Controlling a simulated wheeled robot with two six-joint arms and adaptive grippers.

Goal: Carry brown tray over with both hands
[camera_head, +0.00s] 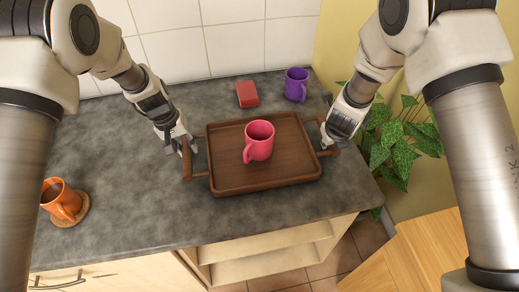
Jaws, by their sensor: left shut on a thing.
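The brown tray (225,179) is a rectangular wooden tray with a handle on each short side. It is level over the right part of the grey counter; I cannot tell whether it touches the surface. A pink-red mug (259,141) stands upright inside it, near the middle. My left gripper (187,149) is shut on the tray's left handle. My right gripper (327,142) is at the tray's right handle; its fingers are partly hidden and small, so their grip is unclear.
An orange mug (63,199) sits on a round coaster at the left. The counter's right edge is close to the tray, with a leafy plant (392,144) beyond. The counter's middle left is clear.

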